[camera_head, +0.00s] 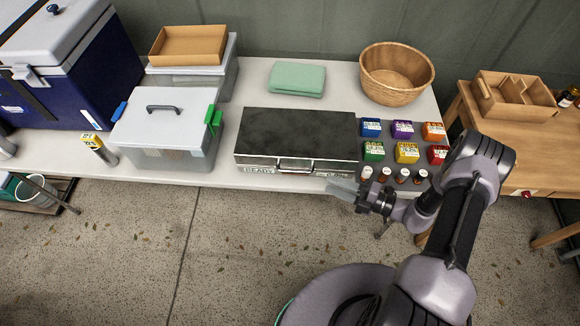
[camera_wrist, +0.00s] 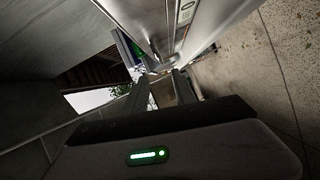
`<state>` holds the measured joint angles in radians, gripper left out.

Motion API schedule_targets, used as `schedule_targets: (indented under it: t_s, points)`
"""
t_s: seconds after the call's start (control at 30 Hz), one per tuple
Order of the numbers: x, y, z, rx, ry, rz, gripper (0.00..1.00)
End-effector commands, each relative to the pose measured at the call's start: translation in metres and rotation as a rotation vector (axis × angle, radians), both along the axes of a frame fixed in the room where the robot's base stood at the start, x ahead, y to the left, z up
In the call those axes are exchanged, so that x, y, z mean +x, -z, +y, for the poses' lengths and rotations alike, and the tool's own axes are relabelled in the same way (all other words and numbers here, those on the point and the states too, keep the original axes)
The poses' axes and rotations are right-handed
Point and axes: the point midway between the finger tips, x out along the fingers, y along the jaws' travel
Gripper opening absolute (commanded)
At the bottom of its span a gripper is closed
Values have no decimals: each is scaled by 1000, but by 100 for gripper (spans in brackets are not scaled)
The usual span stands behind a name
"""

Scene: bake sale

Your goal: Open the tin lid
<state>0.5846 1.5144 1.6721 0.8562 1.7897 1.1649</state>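The tin (camera_head: 297,165) is a wide, flat box with a black lid (camera_head: 298,132) and a silver front, standing at the front edge of the white table. The lid lies flat and looks shut. A silver handle (camera_head: 297,165) sits at the middle of its front, with white labels at both sides. My gripper (camera_head: 340,187) is just in front of the tin's lower right front corner, right of the handle. In the wrist view my gripper (camera_wrist: 163,82) shows two fingers apart with nothing clearly between them. A pale metal surface, probably the tin's front, lies just beyond the fingertips.
Small coloured boxes (camera_head: 407,152) and brown bottles (camera_head: 402,175) stand right of the tin. A clear bin (camera_head: 165,157) with a handled lid stands left. A green cloth (camera_head: 296,79) and a wicker basket (camera_head: 397,75) lie behind.

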Motion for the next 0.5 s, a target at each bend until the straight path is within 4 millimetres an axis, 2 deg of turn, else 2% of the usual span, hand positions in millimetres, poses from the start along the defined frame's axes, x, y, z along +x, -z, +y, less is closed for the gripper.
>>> schedule_targets:
  t_s: [0.03, 0.2, 0.4, 0.5]
  points:
    - [5, 4, 15, 0, -8, -1, 32]
    - [24, 8, 59, -1, -9, -2, 32]
    - [43, 11, 101, -3, -9, -2, 32]
    - [50, 12, 115, -3, -7, -3, 32]
